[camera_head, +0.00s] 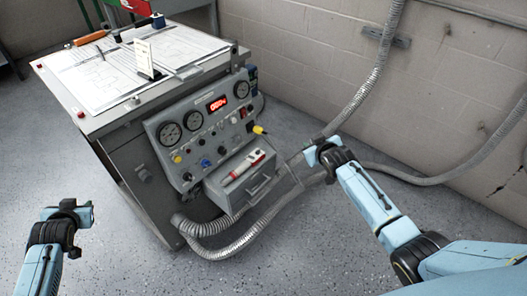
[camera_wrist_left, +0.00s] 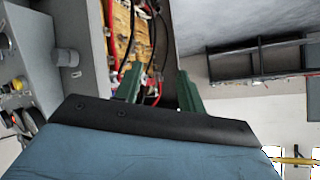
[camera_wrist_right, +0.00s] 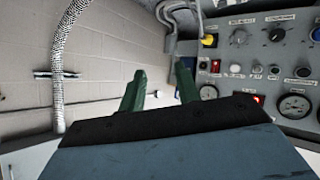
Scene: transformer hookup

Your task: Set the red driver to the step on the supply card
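The red driver (camera_head: 243,167), with a white body, lies in an open grey drawer (camera_head: 236,202) at the front of the test bench. A small pale card (camera_head: 147,58) stands upright on the bench top; its print is too small to read, and I cannot tell whether it is the supply card. My left gripper (camera_head: 84,212) is at the lower left, clear of the bench; its fingers are apart and empty in the left wrist view (camera_wrist_left: 160,82). My right gripper (camera_head: 312,155) is right of the drawer, apart from the driver; the right wrist view (camera_wrist_right: 160,78) shows its fingers apart and empty.
The sloped panel (camera_head: 205,128) carries gauges, knobs, a lit red display and a yellow plug (camera_head: 259,130). Drawing sheets (camera_head: 100,85) and an orange-handled tool (camera_head: 90,38) lie on top. A ribbed hose (camera_head: 240,243) loops around the drawer. The floor in front is clear.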

